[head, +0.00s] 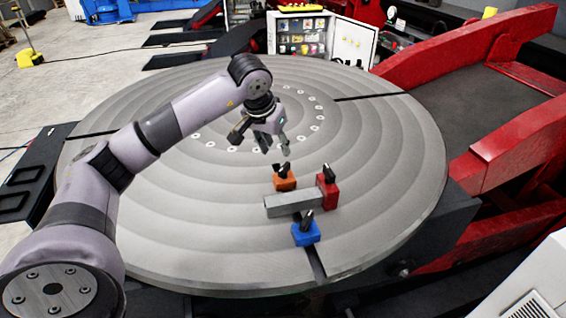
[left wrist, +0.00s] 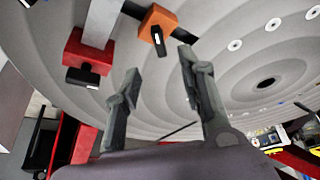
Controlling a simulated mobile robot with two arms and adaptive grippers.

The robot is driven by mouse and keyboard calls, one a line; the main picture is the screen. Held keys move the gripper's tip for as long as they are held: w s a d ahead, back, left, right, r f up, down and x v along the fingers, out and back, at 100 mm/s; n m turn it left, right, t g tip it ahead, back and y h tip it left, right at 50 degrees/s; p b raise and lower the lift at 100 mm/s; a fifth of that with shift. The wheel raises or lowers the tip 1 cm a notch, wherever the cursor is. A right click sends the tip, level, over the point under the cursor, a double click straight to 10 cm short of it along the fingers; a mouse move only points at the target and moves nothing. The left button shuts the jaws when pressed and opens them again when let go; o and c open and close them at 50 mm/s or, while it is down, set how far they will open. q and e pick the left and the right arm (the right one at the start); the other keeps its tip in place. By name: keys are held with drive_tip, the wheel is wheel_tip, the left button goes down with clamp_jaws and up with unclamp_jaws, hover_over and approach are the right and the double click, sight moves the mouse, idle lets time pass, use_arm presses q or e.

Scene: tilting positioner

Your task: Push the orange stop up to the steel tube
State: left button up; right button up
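The orange stop (head: 284,183), a small block with a black lever on top, sits on the round grey table behind the steel tube (head: 290,204). In the left wrist view the orange stop (left wrist: 158,27) is apart from the tube (left wrist: 101,22), with a narrow strip of table between them. A red stop (head: 327,188) is at the tube's right end and a blue stop (head: 306,233) is on its near side. My left gripper (head: 276,148) is open and empty above the table, behind the orange stop; its fingers (left wrist: 160,60) are spread. My right gripper is not visible.
The round table (head: 390,150) has dark radial slots and a ring of pale holes around its centre. Red machine arms (head: 500,150) flank it at right. An open electrical cabinet (head: 305,38) stands behind it. The table's left side is clear apart from my arm.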

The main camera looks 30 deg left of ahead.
sight(284, 167)
use_arm(q)
drive_tip(key=p+x, duration=0.1)
drive_tip(key=x, duration=0.9)
drive_tip(key=shift+f+p, duration=0.25)
drive_tip(key=shift+p, duration=0.15)
drive_tip(key=shift+w+f, duration=0.25)
drive_tip(key=shift+f, duration=0.2)
drive_tip(key=shift+c, duration=0.4)
clamp_jaws()
